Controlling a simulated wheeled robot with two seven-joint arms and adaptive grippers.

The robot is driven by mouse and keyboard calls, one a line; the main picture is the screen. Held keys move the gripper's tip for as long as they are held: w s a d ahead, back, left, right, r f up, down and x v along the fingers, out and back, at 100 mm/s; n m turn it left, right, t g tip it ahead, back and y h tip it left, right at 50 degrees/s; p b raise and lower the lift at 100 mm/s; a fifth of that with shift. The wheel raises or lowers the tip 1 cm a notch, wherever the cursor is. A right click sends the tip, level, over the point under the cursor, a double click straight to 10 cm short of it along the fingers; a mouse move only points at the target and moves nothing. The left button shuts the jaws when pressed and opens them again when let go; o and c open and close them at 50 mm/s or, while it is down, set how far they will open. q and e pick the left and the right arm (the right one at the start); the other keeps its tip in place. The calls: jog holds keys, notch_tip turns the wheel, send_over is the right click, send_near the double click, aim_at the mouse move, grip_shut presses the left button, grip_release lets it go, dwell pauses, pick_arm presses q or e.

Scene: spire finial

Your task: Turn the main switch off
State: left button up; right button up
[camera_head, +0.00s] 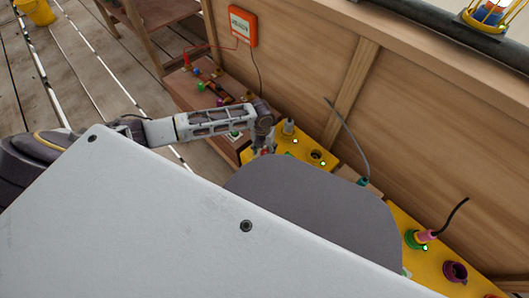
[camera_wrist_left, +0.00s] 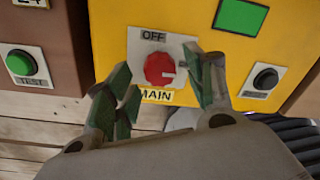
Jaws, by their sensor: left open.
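The main switch is a red round knob (camera_wrist_left: 159,69) on a white plate, marked OFF above and MAIN below, on the front of a yellow box (camera_wrist_left: 112,22). A pale mark shows at the knob's right side. In the left wrist view my left gripper (camera_wrist_left: 163,92) is open, its green-padded fingers on either side of the knob's lower part. I cannot tell if they touch it. In the head view my left gripper (camera_head: 262,148) is at the near left end of the yellow box (camera_head: 318,167). My right gripper is not in view.
A green TEST button (camera_wrist_left: 21,62) is left of the switch and a black knob (camera_wrist_left: 265,79) is right of it. A wooden wall (camera_head: 300,80) runs behind. An orange box (camera_head: 243,27) hangs on it with wires. Another yellow panel (camera_head: 440,270) carries coloured sockets.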

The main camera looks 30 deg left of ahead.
pick_arm(q)
jog(key=shift+f, duration=0.6)
jog(key=shift+c, duration=0.3)
jog(key=c, duration=1)
